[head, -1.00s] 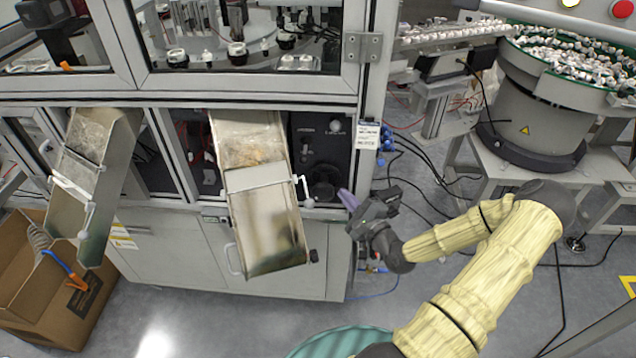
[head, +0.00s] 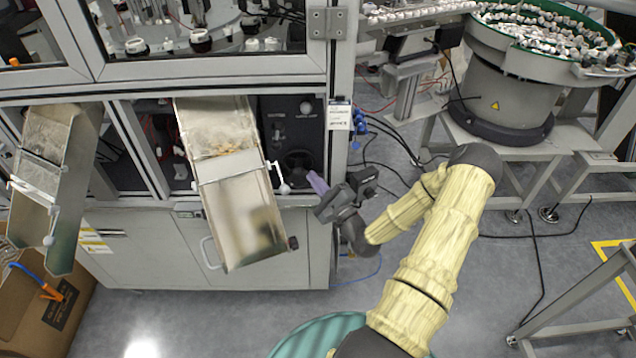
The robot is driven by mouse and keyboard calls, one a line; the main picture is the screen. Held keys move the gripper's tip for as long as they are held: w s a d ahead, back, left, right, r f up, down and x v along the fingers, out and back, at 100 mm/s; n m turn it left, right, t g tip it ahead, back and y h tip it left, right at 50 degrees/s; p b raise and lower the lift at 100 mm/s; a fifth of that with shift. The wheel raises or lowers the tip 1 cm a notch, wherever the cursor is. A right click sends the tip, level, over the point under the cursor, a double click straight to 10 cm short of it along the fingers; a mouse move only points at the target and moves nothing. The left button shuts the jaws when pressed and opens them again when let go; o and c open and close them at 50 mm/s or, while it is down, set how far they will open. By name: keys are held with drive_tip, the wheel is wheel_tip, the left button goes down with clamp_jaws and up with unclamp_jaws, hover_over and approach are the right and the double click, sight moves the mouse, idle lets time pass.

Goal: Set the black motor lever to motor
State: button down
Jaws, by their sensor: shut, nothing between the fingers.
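The black control panel (head: 288,135) is set into the machine front, right of the middle metal chute. A dark round control (head: 297,160) sits low on it, black on black. It may be the motor lever, but its setting cannot be read. A small light-coloured control (head: 278,131) shows to its upper left and a pale round knob (head: 306,107) at the upper right. My gripper (head: 317,183) is shut and empty, its purple fingers pointing up and left. In the picture they are just below and right of the dark control; contact cannot be made out.
The middle chute (head: 240,195) slopes out left of my gripper, with a white-knobbed handle (head: 283,188) close by. A machine frame post (head: 341,85) with a label and blue fittings stands right of the panel. A bowl feeder (head: 505,100) is at the right. Grey floor is open below.

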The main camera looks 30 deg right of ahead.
drive_tip(key=p, duration=0.1)
approach(277, 138)
wheel_tip(277, 138, down, 3)
drive_tip(key=w+d, duration=0.2)
drive_tip(key=shift+w+a+r+p, duration=0.6)
drive_tip(key=shift+w+a+r, duration=0.45)
drive_tip(key=shift+a+r, duration=0.25)
drive_tip(key=shift+s+a+r, duration=0.15)
drive_tip(key=shift+s+r, duration=0.05)
drive_tip(key=shift+r, duration=0.25)
drive_tip(key=shift+f, duration=0.1)
